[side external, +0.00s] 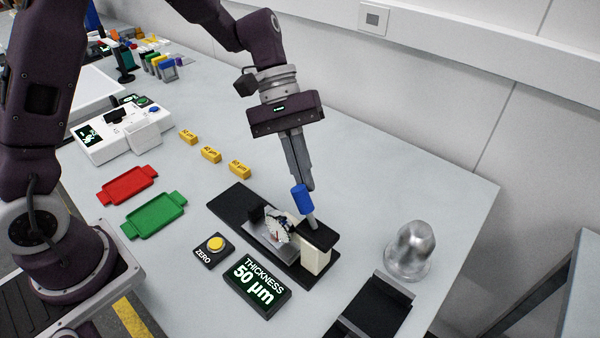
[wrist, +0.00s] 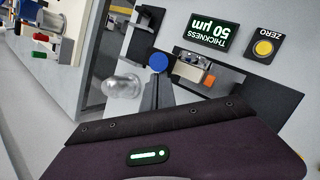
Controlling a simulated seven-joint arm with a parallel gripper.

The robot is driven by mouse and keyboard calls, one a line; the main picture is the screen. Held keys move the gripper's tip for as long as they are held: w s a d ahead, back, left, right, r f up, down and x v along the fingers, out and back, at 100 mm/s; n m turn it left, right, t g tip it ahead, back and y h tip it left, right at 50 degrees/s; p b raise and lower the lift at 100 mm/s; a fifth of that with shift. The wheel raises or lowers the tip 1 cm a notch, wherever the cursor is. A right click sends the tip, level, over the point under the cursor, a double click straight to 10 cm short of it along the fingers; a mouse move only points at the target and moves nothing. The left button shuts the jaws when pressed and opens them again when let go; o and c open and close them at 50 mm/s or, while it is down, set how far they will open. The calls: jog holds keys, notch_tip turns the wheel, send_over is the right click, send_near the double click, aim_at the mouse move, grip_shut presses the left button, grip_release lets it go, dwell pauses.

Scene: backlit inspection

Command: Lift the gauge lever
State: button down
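The gauge lever has a blue cylindrical handle (side external: 302,198) on a short metal stem, tilted slightly. It rises from the black and cream block of the thickness gauge (side external: 318,250). In the wrist view the blue handle (wrist: 159,63) shows as a disc just past the fingertips. My gripper (side external: 306,187) points down, its two fingers close together with no clear gap. The fingertips are right at the handle and partly hidden by it; I cannot tell whether they touch. The thickness display (side external: 258,286) reads 50 µm.
A yellow ZERO button (side external: 215,244) sits left of the gauge. A shiny metal dome (side external: 409,250) and a black stand (side external: 372,308) are to the right. Red (side external: 128,185) and green (side external: 155,215) trays and yellow blocks (side external: 211,155) lie to the left.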

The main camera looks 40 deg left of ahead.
jog(key=shift+r, duration=0.1)
jog(key=d+r+y, duration=0.1)
jog(key=d+y, duration=0.5)
jog(key=d, duration=0.1)
jog(key=shift+r+n+y, duration=0.3)
jog(key=shift+n+y, duration=0.1)
jog(key=shift+d, duration=0.1)
jog(key=shift+v, duration=0.8)
jog(key=shift+s, duration=0.2)
jog(key=v, duration=0.7)
